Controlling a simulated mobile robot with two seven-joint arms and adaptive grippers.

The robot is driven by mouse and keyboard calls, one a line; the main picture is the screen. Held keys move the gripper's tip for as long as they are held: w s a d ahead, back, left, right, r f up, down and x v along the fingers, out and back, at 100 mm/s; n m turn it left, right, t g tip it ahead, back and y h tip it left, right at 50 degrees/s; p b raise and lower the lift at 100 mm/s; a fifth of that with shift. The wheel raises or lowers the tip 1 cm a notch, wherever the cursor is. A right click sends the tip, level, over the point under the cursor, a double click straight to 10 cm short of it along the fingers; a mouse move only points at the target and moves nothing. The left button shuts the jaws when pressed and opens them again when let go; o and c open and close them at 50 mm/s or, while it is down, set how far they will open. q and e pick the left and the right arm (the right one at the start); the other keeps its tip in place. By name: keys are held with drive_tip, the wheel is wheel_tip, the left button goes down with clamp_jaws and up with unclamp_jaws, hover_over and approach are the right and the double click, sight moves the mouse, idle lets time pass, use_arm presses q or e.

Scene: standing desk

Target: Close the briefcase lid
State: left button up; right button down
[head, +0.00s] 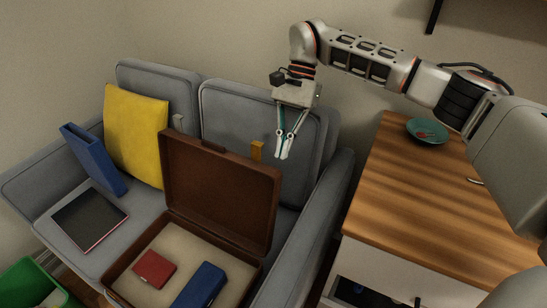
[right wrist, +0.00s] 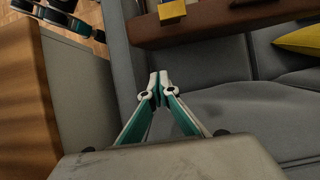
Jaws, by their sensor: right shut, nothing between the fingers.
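The brown briefcase (head: 118,284) lies open on the grey sofa, its lid (head: 220,190) standing up and leaning a little back. A red box (head: 154,269) and a blue box (head: 200,287) lie inside on the cream lining. My right gripper (head: 281,157) is shut and empty, apart from the lid, above and to the right of its top edge. In the right wrist view the shut fingertips (right wrist: 158,76) are over the grey sofa, with the brown lid (right wrist: 200,27) at the top. My left gripper does not show in the head view.
A yellow cushion (head: 136,135), a blue binder (head: 93,160) and a dark tablet-like object (head: 89,219) are left of the briefcase. A small orange-yellow block (head: 257,150) shows at the lid's top edge. A wooden-topped cabinet (head: 440,200) with a teal bowl (head: 427,131) stands at right.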

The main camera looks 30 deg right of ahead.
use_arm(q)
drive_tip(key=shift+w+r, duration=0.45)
use_arm(e)
drive_tip(key=s+a, duration=0.2)
drive_tip(key=a, duration=0.1)
drive_tip(key=shift+s+a, duration=0.2)
drive_tip(key=shift+a, duration=0.1)
drive_tip(key=shift+r, duration=0.1)
